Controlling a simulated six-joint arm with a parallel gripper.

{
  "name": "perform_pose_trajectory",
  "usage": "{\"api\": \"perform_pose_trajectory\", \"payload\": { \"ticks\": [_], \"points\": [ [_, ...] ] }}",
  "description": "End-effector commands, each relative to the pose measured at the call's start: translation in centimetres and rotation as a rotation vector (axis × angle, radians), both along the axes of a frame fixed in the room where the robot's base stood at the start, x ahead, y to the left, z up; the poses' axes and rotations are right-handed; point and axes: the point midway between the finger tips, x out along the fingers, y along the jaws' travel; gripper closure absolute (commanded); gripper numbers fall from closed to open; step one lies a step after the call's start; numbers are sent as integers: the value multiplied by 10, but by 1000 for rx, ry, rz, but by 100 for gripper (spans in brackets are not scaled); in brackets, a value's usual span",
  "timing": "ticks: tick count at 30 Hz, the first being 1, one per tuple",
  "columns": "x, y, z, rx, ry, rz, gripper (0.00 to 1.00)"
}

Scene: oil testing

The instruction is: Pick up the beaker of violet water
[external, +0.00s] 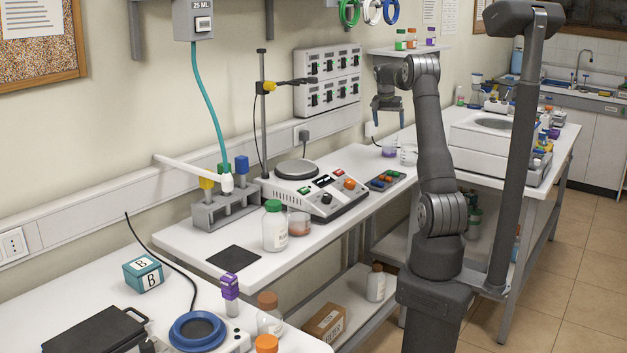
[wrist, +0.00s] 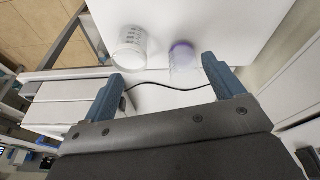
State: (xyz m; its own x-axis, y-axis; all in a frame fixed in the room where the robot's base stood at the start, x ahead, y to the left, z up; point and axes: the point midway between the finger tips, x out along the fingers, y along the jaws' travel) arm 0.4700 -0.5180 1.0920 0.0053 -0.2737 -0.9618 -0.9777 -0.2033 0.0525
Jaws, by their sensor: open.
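The beaker of violet water (external: 389,149) stands on the white bench at the far end, near the wall. In the wrist view the violet beaker (wrist: 184,60) is beyond my fingertips, between the middle and the right finger. A clear graduated beaker (external: 409,156) stands beside it, and it shows in the wrist view (wrist: 130,50) nearer the left finger. My gripper (external: 388,119) is open and empty, pointing down above the violet beaker. My fingers also show in the wrist view (wrist: 163,70), apart from both beakers.
A black cable (wrist: 150,85) runs near the beakers. A shelf with small bottles (external: 415,48) is on the wall above.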

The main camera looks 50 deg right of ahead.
Motion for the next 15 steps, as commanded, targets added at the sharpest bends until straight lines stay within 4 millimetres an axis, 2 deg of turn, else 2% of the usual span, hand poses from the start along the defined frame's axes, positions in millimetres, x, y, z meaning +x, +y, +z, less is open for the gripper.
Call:
{"api": "perform_pose_trajectory", "payload": {
  "ticks": [3,8,11,15],
  "points": [
    [16,-24,8,-140,-56,-5,14],
    [27,-39,14,-226,-96,-3,14],
    [30,-45,6,-235,-101,-3,14],
    [32,-59,-19,-233,-100,-3,14]
  ]
}}
